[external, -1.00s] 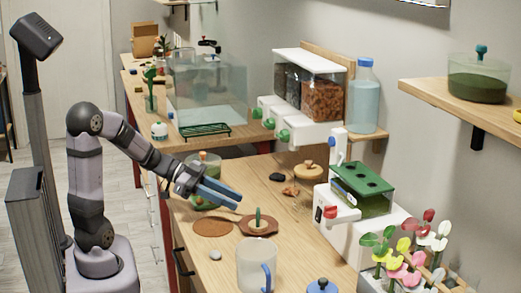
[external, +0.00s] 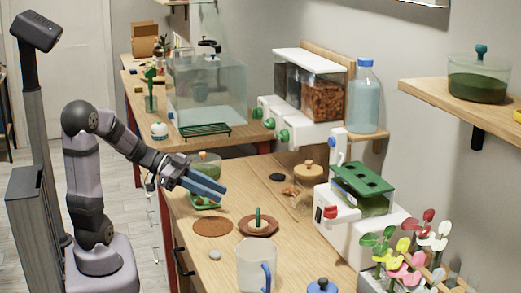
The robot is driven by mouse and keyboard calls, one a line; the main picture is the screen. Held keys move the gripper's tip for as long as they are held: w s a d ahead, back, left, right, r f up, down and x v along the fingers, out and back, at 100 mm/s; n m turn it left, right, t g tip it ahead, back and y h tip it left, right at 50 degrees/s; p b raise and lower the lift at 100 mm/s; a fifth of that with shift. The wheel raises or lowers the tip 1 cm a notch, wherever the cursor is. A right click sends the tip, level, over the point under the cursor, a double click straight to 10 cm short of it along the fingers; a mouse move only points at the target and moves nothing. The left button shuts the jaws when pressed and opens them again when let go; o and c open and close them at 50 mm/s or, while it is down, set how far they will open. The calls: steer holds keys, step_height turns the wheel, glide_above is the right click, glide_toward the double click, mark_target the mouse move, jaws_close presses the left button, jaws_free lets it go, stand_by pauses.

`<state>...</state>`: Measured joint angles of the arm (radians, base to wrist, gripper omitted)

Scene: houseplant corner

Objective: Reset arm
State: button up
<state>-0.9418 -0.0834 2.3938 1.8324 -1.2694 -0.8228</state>
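My gripper (external: 205,188) has blue fingers and is held in the air above the left edge of the wooden counter (external: 228,268). It points right and slightly down, in front of a glass jar (external: 207,162) with a green base. The fingers overlap in this view, so I cannot tell whether they are open or shut. I see nothing clearly held between them.
Below my gripper lie a brown round mat (external: 212,227) and a brown saucer (external: 259,230) with a green-handled piece. A clear pitcher (external: 255,265) stands at the front. A white dispenser (external: 345,222), potted flowers (external: 405,245) and a glass tank (external: 210,95) stand around.

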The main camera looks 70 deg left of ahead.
steer(key=w+a+r+n+t+y+p, duration=0.1)
steer(key=w+a+r+n+y+p, duration=0.4)
steer(key=w+y+p, duration=0.3)
steer(key=s+d+f+g+p, duration=0.1)
steer(key=s+f+g, duration=0.1)
steer(key=s+d+f+n+g+y+p, duration=0.1)
steer(key=s+f+g+p, duration=0.1)
steer(key=s, duration=0.1)
steer(key=s+f+n+g+p, duration=0.1)
steer(key=s+g, duration=0.1)
steer(key=s, duration=0.1)
steer(key=shift+d+f+y+p, duration=0.35)
steer(key=shift+d+f+y, duration=0.05)
steer(key=s+d+f+g+h+p, duration=0.1)
steer(key=s+d+g+h+p, duration=0.1)
steer(key=s+d+g, duration=0.4)
steer(key=s+d+p, duration=0.1)
steer(key=s+d, duration=0.3)
steer(key=s, duration=0.2)
steer(key=shift+s+d+f+h, duration=0.25)
steer(key=shift+s+d+h, duration=0.05)
steer(key=shift+s, duration=0.1)
